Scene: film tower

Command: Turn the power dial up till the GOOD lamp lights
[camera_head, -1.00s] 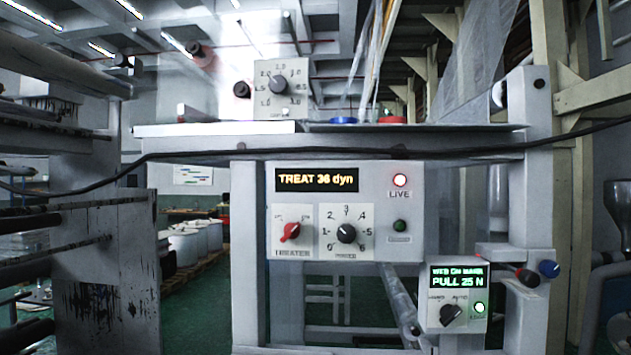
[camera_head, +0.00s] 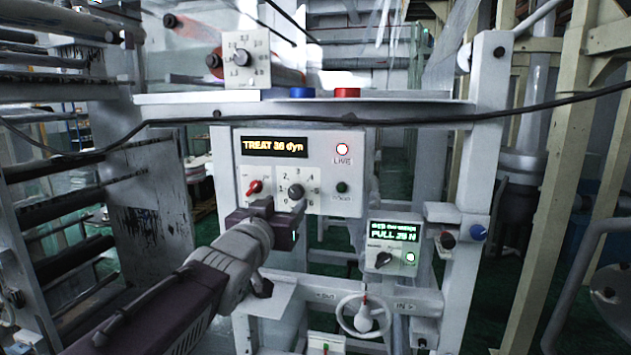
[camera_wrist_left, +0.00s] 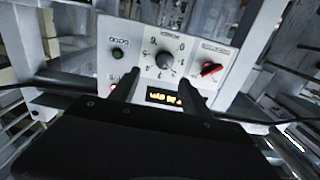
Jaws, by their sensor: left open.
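The treater panel (camera_head: 325,143) stands ahead, with a display (camera_head: 274,147) reading TREAT 36 dyn. The dark power dial (camera_head: 296,191) sits low on it, its scale partly covered by my gripper. In the left wrist view the dial (camera_wrist_left: 165,60) shows upside down, just beyond the fingertips. My left gripper (camera_head: 285,212) is open just below and in front of the dial, not closed on it; in the wrist view its two fingers (camera_wrist_left: 157,84) are apart. The GOOD lamp (camera_head: 342,187) is dark green and looks unlit. My right gripper is not in view.
The red treater switch (camera_head: 254,187) is close left of the dial. The LIVE lamp (camera_head: 342,149) glows red. A tension box (camera_head: 394,246) reads PULL 25 N. A handwheel (camera_head: 363,316) is below. A black cable (camera_head: 400,122) runs across above the panel.

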